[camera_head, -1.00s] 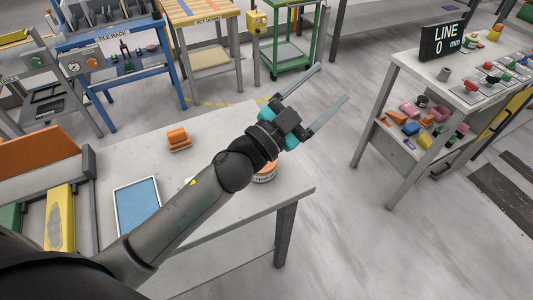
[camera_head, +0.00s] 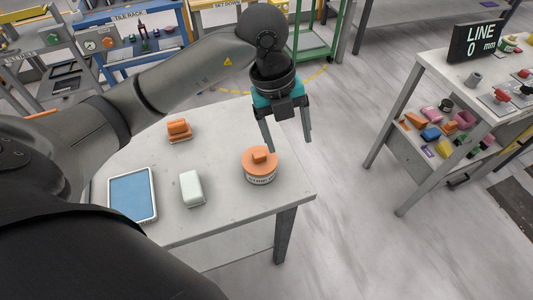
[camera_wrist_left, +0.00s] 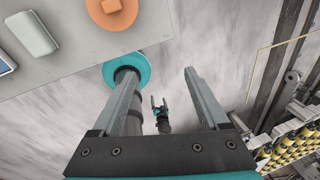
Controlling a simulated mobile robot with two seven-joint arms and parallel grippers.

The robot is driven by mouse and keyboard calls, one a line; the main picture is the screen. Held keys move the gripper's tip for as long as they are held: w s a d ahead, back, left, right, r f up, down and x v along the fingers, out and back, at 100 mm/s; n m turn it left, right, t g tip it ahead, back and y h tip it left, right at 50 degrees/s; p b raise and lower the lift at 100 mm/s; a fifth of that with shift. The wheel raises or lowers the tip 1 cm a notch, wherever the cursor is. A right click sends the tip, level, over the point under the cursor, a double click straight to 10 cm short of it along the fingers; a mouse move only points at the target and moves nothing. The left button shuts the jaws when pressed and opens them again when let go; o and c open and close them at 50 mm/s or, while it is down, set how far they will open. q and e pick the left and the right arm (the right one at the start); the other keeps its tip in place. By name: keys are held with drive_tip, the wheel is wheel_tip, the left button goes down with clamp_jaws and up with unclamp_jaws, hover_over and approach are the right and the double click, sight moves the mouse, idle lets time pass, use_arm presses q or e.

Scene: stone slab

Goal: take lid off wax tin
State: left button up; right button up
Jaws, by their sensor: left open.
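The wax tin (camera_head: 261,175) is a round white tin with dark lettering, near the right edge of the stone-grey table. Its orange lid (camera_head: 259,162), with a raised block-shaped knob, sits on top. The lid also shows at the top of the left wrist view (camera_wrist_left: 112,14), cut off by the frame. My left gripper (camera_head: 289,147) is open and empty, pointing down above and a little right of the tin, apart from the lid in the wrist view. A small gripper, seemingly my right one (camera_wrist_left: 158,102), shows far below in the wrist view with its fingers apart.
On the table (camera_head: 225,222), a pale block (camera_head: 192,188) and a blue-topped tray (camera_head: 133,194) lie left of the tin. An orange-topped item (camera_head: 179,131) stands further back. A shelf unit (camera_head: 408,115) with coloured parts is at the right, across open floor.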

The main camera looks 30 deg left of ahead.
use_arm(q)
drive_tip(key=w+a+r+n+y, duration=0.1)
drive_tip(key=w+a+n+y, duration=0.15)
drive_tip(key=a, duration=0.45)
drive_tip(key=b, duration=0.3)
hover_over(259, 154)
drive_tip(key=shift+m+y, duration=0.35)
drive_tip(key=shift+y, duration=0.1)
drive_tip(key=f, duration=0.5)
drive_tip(key=d+f, duration=0.1)
drive_tip(key=f, duration=0.2)
drive_tip(key=shift+s+f, duration=0.35)
drive_tip(key=shift+w+a+f, duration=0.1)
drive_tip(key=shift+f, duration=0.9)
drive_tip(key=shift+w+a+f, duration=0.1)
drive_tip(key=shift+a+f, duration=0.05)
drive_tip(key=shift+f, duration=0.8)
drive_tip(key=shift+w+a+f, duration=0.1)
drive_tip(key=shift+f, duration=0.9)
drive_tip(key=shift+c, duration=0.3)
clamp_jaws()
